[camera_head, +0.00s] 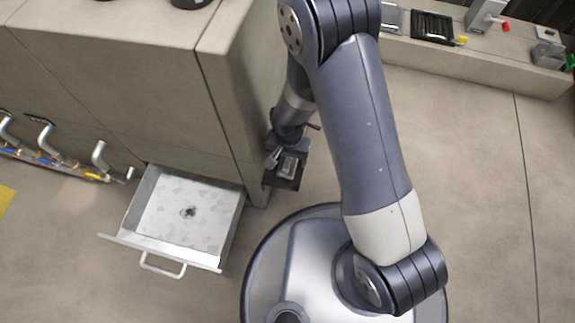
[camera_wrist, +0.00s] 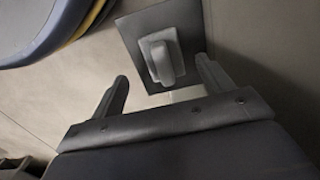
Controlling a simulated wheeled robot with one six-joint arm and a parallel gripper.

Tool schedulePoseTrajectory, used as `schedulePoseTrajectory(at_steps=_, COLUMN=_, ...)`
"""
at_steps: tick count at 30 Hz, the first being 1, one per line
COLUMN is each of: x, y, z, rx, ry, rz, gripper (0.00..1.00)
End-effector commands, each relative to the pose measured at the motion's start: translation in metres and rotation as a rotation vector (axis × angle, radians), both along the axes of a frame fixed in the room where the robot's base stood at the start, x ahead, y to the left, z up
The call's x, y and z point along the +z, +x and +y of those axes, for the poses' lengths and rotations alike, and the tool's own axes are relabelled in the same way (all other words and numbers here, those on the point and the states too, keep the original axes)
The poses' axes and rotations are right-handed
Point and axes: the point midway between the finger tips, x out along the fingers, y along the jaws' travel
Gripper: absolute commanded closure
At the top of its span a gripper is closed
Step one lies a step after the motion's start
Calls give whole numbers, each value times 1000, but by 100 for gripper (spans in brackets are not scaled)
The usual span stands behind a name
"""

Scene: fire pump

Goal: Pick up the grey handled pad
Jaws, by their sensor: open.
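The grey handled pad (camera_wrist: 160,52) shows in the wrist view, with its raised handle facing the camera. It lies on a dark flat plate (camera_wrist: 131,27). My gripper (camera_wrist: 162,68) is open, with one finger to the left and one to the right of the pad's near end. I see no contact between the fingers and the pad. In the head view, the pad (camera_head: 289,167) sits on the small dark plate beside the cabinet, and my gripper (camera_head: 277,155) is close to it, partly hidden by my wrist.
A beige cabinet (camera_head: 170,85) stands close to the left of my arm. An open drawer (camera_head: 128,218) with a handle sticks out below it. Taps (camera_head: 45,140) line the far left. A low bench (camera_head: 480,62) with trays and tools is at the upper right. Floor to the right is clear.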

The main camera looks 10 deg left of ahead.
Motion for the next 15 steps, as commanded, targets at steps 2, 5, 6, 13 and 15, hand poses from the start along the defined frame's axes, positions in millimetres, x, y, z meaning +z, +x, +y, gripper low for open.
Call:
schedulePoseTrajectory(at_steps=2, x=-5, y=1, z=0, rx=0, ry=0, rz=0, gripper=25)
schedulePoseTrajectory(at_steps=5, x=-15, y=3, z=1, rx=0, ry=0, rz=0, gripper=25)
schedulePoseTrajectory(at_steps=6, x=-20, y=4, z=1, rx=0, ry=0, rz=0, gripper=25)
schedulePoseTrajectory(at_steps=13, x=-51, y=7, z=3, rx=0, ry=-1, rz=1, gripper=25)
schedulePoseTrajectory(at_steps=15, x=-54, y=7, z=3, rx=0, ry=0, rz=0, gripper=25)
